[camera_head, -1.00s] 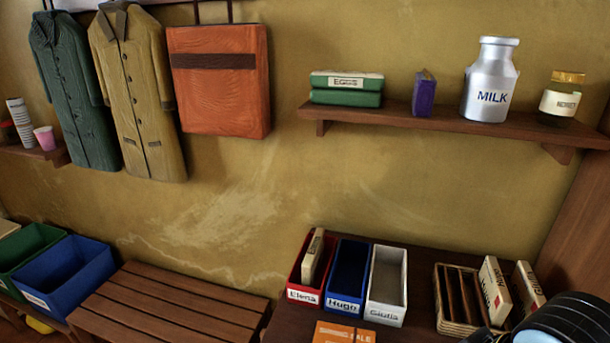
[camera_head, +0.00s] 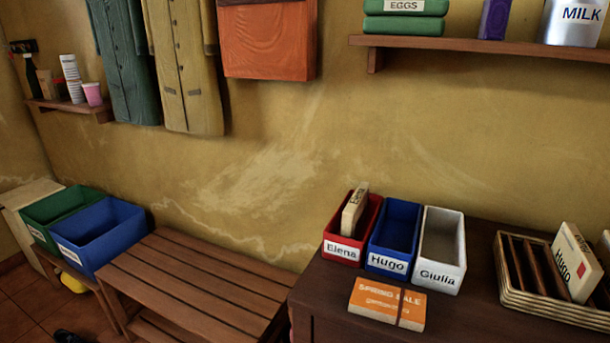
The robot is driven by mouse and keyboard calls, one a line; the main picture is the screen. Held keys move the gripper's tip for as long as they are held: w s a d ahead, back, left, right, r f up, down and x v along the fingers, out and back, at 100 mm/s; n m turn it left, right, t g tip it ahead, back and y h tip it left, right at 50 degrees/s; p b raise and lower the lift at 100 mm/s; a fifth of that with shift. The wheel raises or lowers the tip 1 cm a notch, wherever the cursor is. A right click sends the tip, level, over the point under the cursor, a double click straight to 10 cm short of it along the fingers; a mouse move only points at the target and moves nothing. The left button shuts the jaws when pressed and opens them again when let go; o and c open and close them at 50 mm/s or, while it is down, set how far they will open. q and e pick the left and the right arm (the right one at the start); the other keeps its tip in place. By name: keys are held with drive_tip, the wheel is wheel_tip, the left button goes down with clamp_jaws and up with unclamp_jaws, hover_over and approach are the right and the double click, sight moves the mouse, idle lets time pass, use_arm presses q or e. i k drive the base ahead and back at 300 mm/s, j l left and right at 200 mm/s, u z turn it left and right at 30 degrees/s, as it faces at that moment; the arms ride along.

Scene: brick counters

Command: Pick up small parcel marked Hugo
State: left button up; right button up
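A cream parcel marked Hugo (camera_head: 575,264) stands tilted in the slotted wooden rack (camera_head: 522,295) at the right. A blue box labelled Hugo (camera_head: 387,263) stands between a red box labelled Elena (camera_head: 343,251) and a white box labelled Giulia (camera_head: 440,277). The blue and white boxes look empty. A cream parcel (camera_head: 354,208) stands in the red box; its marking is not readable. Neither of my grippers can be made out in the head view.
An orange Spring Sale packet (camera_head: 387,304) lies on the dark counter (camera_head: 462,318) before the boxes. Another pale item (camera_head: 604,244) is cut off at the right edge. A slatted bench (camera_head: 195,280) and green (camera_head: 62,205) and blue bins (camera_head: 100,238) are at left. A wall shelf (camera_head: 480,46) hangs above.

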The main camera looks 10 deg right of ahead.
sight(581, 272)
drive_tip(key=z, duration=1.85)
drive_tip(key=l, duration=0.25)
drive_tip(key=i+l, duration=0.15)
drive_tip(key=i+l+u, duration=0.1)
drive_tip(key=l+u, duration=0.25)
drive_tip(key=l, duration=0.15)
drive_tip(key=l+u, duration=0.35)
drive_tip(key=l, duration=0.15)
drive_tip(key=l+u, duration=0.3)
drive_tip(key=l, duration=0.2)
